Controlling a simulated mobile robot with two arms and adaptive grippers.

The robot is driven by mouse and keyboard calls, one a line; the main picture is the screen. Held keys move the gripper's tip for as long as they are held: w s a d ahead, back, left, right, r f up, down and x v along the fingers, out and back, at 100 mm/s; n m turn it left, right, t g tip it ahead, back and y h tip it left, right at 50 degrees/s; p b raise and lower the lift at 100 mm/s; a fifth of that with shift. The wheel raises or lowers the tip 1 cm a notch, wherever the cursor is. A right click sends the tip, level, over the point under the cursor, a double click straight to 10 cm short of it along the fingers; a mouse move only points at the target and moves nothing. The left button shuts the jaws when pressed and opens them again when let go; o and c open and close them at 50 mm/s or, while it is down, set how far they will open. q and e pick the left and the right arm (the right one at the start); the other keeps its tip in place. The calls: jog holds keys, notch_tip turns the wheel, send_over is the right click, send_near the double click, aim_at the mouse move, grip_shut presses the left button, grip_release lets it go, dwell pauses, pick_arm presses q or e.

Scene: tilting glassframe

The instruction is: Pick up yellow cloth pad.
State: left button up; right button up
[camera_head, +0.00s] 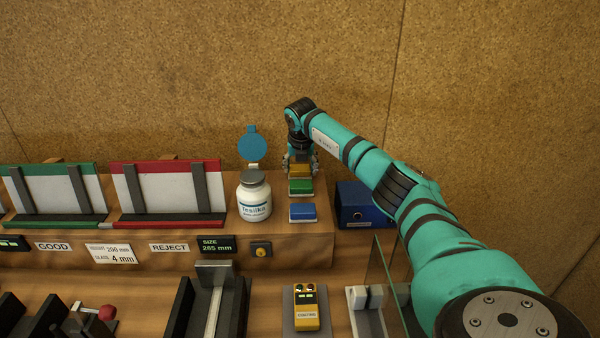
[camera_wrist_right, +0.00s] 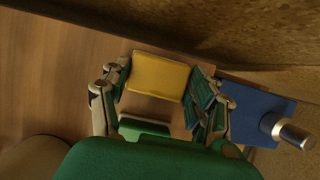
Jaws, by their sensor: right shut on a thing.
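The yellow cloth pad (camera_wrist_right: 158,77) sits between the two fingers of my right gripper (camera_wrist_right: 160,84) in the right wrist view, with a finger against each side. In the head view the yellow pad (camera_head: 300,170) shows as a small patch at my right gripper (camera_head: 300,164), at the back of the raised shelf. My right gripper is shut on it. I cannot tell whether the pad is clear of the shelf. A green pad (camera_head: 301,187) and a blue pad (camera_head: 302,212) lie in front of it. My left gripper is not in view.
A white bottle (camera_head: 254,203) stands left of the pads, with a round blue thing (camera_head: 252,145) behind it. A blue box (camera_head: 360,205) is close on the right. GOOD and REJECT racks stand farther left. A cork wall (camera_head: 200,70) rises behind. A glass pane (camera_head: 377,280) stands front right.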

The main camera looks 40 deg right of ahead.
aim_at(300, 168)
jog(key=c, duration=0.4)
jog(key=shift+r+b, duration=0.3)
jog(key=shift+r, duration=0.2)
notch_tip(300, 168, up, 3)
jog(key=shift+w+f+b, duration=0.1)
jog(key=shift+f+b, duration=0.05)
jog(key=shift+b, duration=0.55)
jog(key=s+a+b, duration=0.1)
jog(key=s+a, duration=0.1)
jog(key=s, duration=0.2)
jog(key=s+a+b, duration=0.2)
jog(key=s+a, duration=0.1)
jog(key=s, duration=0.1)
jog(key=s+a+r+b, duration=0.1)
jog(key=s+a, duration=0.1)
jog(key=s, duration=0.3)
jog(key=shift+a+b, duration=0.35)
jog(key=shift+a, duration=0.05)
jog(key=shift+s+a+r, duration=0.2)
jog(key=shift+s+a, duration=0.15)
jog(key=shift+s, duration=0.1)
